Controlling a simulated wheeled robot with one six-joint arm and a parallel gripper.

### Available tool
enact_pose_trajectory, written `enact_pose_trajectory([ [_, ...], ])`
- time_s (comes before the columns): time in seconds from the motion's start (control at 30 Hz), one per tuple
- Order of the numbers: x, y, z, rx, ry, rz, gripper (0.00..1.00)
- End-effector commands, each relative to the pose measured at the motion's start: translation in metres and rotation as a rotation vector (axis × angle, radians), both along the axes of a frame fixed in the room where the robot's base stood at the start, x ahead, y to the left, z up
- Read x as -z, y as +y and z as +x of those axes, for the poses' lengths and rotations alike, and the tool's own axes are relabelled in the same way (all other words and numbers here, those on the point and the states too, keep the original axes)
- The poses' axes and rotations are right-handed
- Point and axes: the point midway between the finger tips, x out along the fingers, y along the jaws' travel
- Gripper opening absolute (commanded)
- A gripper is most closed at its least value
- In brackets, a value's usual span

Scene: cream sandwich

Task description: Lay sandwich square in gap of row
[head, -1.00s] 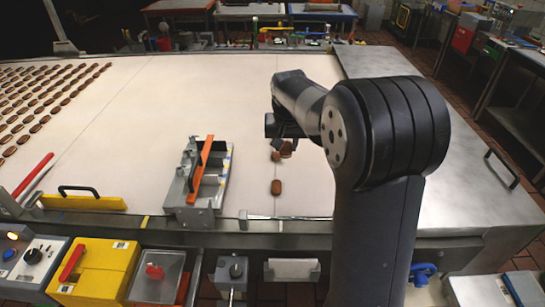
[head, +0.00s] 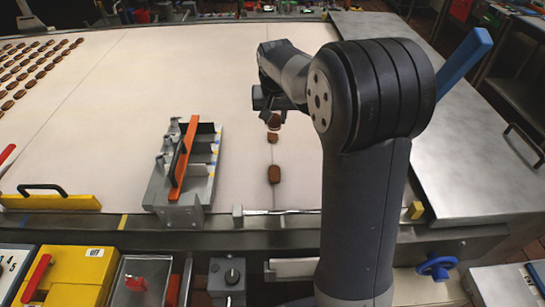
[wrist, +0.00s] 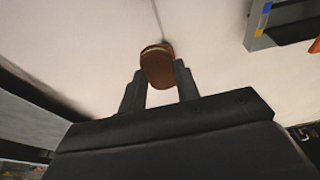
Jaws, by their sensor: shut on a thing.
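My gripper (head: 273,108) is shut on a brown sandwich square (head: 274,120) above the pale belt (head: 225,105). In the wrist view the square (wrist: 157,67) sits between both fingers (wrist: 160,88), with a light cream line near its far edge. In the head view, two more brown squares lie along a thin seam: a far one (head: 272,138) just below the held square in the picture, and a near one (head: 274,174). Bare belt shows between these two. How high the held square is above the belt is hard to tell.
A grey metal fixture with an orange bar (head: 178,160) stands left of the row. Rows of brown squares (head: 35,65) lie far left. A metal rail (head: 285,212) borders the front. A blue bar (head: 466,62) rises right of my arm.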

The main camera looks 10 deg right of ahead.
Motion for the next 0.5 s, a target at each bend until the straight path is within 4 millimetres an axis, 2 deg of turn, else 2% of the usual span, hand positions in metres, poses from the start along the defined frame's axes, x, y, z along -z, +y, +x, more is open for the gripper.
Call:
enact_pose_trajectory([
  [0.03, 0.012, 0.000, 0.000, 0.000, 0.000, 0.000, 0.10],
  [0.37, 0.036, 0.000, 0.000, 0.000, 0.001, 0.000, 0.10],
  [0.5, 0.058, 0.000, -0.001, 0.000, 0.005, 0.000, 0.10],
])
